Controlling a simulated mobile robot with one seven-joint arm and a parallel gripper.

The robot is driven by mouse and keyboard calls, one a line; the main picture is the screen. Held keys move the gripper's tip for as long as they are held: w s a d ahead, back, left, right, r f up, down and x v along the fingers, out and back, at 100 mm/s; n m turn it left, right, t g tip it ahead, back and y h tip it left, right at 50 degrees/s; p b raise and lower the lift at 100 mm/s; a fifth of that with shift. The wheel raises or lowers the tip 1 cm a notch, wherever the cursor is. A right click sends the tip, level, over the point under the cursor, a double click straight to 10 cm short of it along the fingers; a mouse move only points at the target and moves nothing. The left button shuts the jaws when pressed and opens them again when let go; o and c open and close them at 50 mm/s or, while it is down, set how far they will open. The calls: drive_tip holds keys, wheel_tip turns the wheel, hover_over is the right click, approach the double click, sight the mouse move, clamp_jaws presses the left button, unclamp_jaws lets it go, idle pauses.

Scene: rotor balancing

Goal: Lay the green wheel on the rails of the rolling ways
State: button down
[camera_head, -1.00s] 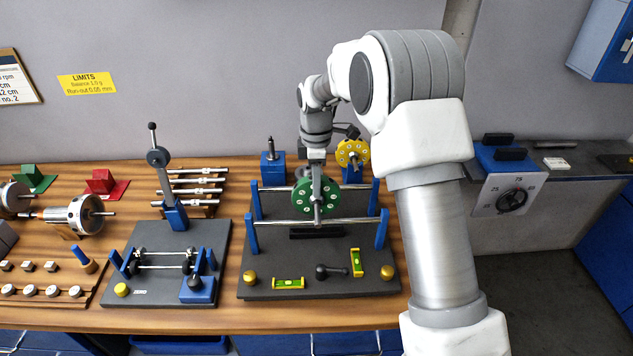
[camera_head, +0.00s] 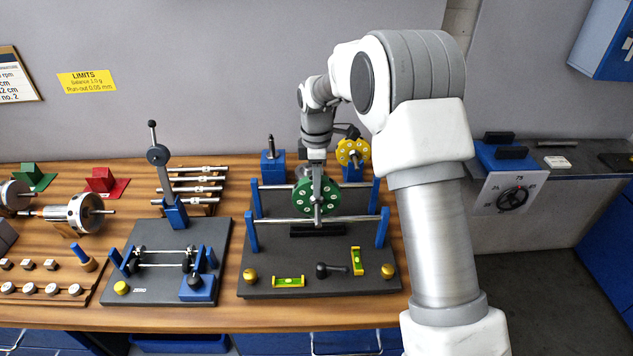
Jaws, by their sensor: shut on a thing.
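The green wheel (camera_head: 303,197) stands upright between the two metal rails of the rolling ways. The front rail (camera_head: 275,221) and the rear rail (camera_head: 280,186) run left to right on blue posts. My gripper (camera_head: 317,190) comes down from above and is shut on the wheel, covering part of its middle. I cannot tell whether the wheel's shaft touches the rails. The dark base plate (camera_head: 340,283) of the ways lies under it.
A yellow wheel (camera_head: 346,152) stands on a blue stand behind the ways. A blue block with a pin (camera_head: 272,165) is at the back left. Two spirit levels (camera_head: 288,282) and a dark handle (camera_head: 328,271) are on the plate. A second fixture (camera_head: 160,285) stands to the left.

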drive_tip(key=shift+f, duration=0.3)
drive_tip(key=c, duration=0.6)
unclamp_jaws()
drive_tip(key=shift+f, duration=0.15)
drive_tip(key=shift+c, duration=0.2)
wheel_tip(320, 180, up, 9)
drive_tip(key=p, duration=0.5)
drive_tip(key=shift+p, duration=0.4)
